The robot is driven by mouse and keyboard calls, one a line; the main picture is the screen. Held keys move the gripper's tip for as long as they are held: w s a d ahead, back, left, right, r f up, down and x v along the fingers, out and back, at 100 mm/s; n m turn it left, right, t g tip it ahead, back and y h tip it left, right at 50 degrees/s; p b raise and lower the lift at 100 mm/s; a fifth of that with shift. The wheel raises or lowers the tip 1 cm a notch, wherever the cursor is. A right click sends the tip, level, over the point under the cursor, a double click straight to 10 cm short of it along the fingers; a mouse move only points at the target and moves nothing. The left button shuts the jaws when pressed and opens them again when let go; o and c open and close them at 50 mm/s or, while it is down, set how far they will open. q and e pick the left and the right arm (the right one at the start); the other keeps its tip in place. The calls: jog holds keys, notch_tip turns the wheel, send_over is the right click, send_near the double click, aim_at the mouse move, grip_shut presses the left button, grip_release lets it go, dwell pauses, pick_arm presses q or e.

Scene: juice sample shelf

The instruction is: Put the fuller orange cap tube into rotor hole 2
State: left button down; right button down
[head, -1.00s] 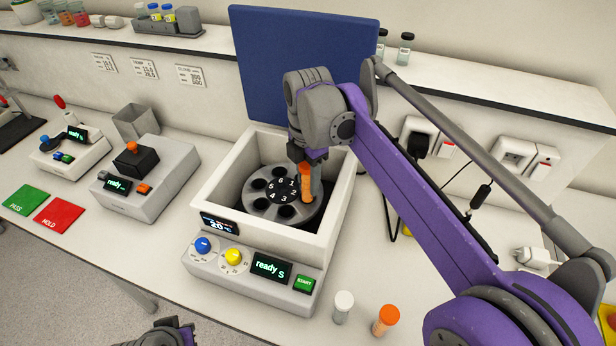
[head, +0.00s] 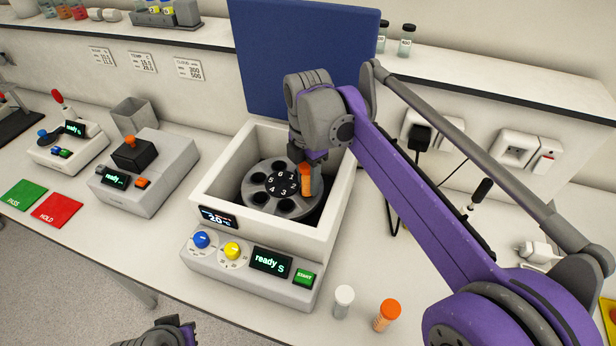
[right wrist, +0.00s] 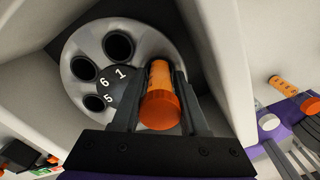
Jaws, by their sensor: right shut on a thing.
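My right gripper (head: 306,166) is shut on an orange cap tube (head: 306,181) at the right side of the rotor, inside the white centrifuge (head: 205,196). In the right wrist view its orange cap (right wrist: 160,111) sits between the two fingers. The grey rotor (head: 258,203) has numbered holes; the held tube is beside the numbers 1 and 2 and covers that side. I cannot tell whether its lower end is in a hole. Another orange cap tube (head: 388,315) stands on the bench at the front right. My left gripper (head: 170,334) is at the bottom edge, its jaws unclear.
The centrifuge's blue lid (head: 300,70) is up behind the rotor, and its walls surround it closely. A white cap tube (head: 343,301) stands beside the loose orange cap tube. Other devices (head: 145,178) and green and red mats (head: 57,208) lie to the left.

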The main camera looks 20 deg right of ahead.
aim_at(308, 168)
pick_arm(q)
jog(key=shift+f, duration=0.2)
pick_arm(e)
jog(key=shift+f, duration=0.55)
dwell(0.4)
pick_arm(q)
jog(key=shift+r, duration=0.1)
pick_arm(e)
jog(key=shift+r, duration=0.1)
